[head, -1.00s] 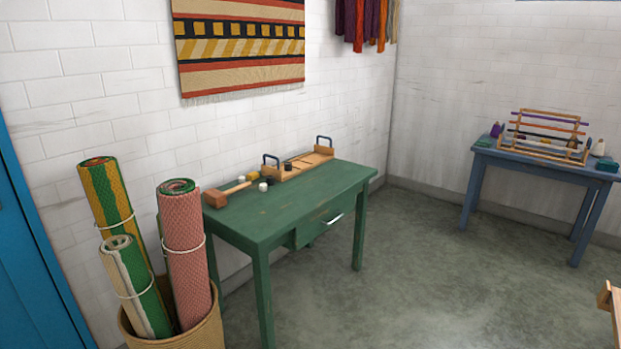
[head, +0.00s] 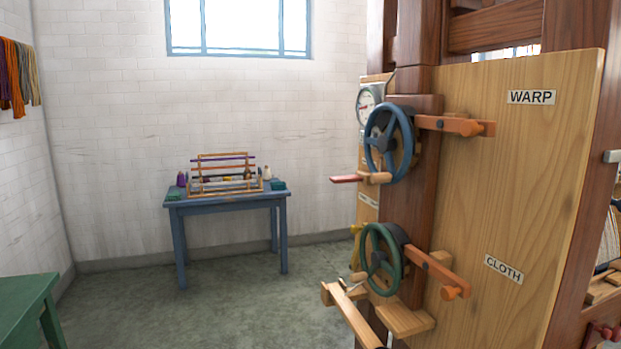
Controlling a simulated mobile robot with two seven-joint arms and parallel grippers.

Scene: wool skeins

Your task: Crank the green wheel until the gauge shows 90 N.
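The green wheel (head: 381,259) is mounted low on the dark wooden post of a loom, left of a label reading CLOTH (head: 503,269). A wooden lever (head: 437,272) sits to its right. A blue wheel (head: 389,143) is above it, beside a label reading WARP (head: 531,97). A round white gauge (head: 368,103) with a red needle shows behind the blue wheel, partly covered by it. It is seen at an angle and its reading is too small to tell. Neither of my grippers is in view.
A blue table (head: 227,201) with a rack of bobbins (head: 224,172) stands against the far wall. A green table (head: 28,300) corner is at lower left. Wooden beams (head: 351,316) jut out below the green wheel. The floor (head: 215,305) between is clear.

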